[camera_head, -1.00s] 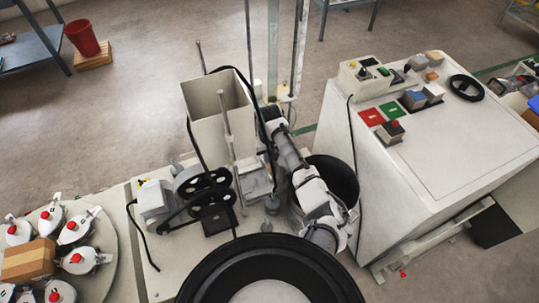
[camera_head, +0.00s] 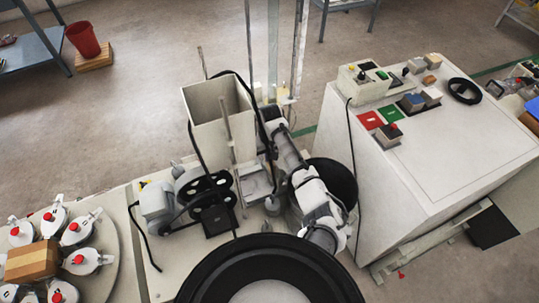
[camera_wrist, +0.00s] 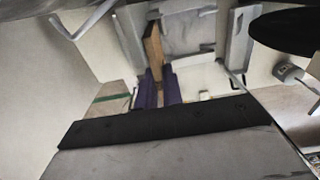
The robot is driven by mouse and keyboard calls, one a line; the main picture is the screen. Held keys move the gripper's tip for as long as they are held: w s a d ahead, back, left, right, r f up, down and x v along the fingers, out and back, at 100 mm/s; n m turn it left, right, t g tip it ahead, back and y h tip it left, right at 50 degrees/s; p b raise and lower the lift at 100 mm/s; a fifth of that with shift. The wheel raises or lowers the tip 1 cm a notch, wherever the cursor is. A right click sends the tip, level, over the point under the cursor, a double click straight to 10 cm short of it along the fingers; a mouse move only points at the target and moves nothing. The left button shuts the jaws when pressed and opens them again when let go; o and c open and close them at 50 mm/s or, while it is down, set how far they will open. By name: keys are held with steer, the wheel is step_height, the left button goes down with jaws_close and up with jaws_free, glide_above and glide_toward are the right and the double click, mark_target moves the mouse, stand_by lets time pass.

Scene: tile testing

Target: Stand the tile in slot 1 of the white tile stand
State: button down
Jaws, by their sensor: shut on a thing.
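My gripper's two purple fingers (camera_wrist: 161,90) show in the wrist view, shut on a thin tan tile (camera_wrist: 153,48). The tile is seen nearly edge-on, reaching up past the fingertips. Pale grey-white plates (camera_wrist: 188,32) show just behind and to the right of the tile; I cannot tell whether they belong to the white tile stand or whether the tile touches them. Slot 1 cannot be made out. In the head view the gripper and tile are hidden behind my arm and the machine parts.
A tall white open bin (camera_head: 215,112) and a motor with black pulleys (camera_head: 208,192) stand close to the arm's left. A large white cabinet (camera_head: 430,160) stands to the right. A round table with red-knobbed cups (camera_head: 103,285) is at far left.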

steer(key=shift+r+p, duration=0.45)
steer(key=shift+r, duration=4.2)
steer(key=shift+s, duration=0.1)
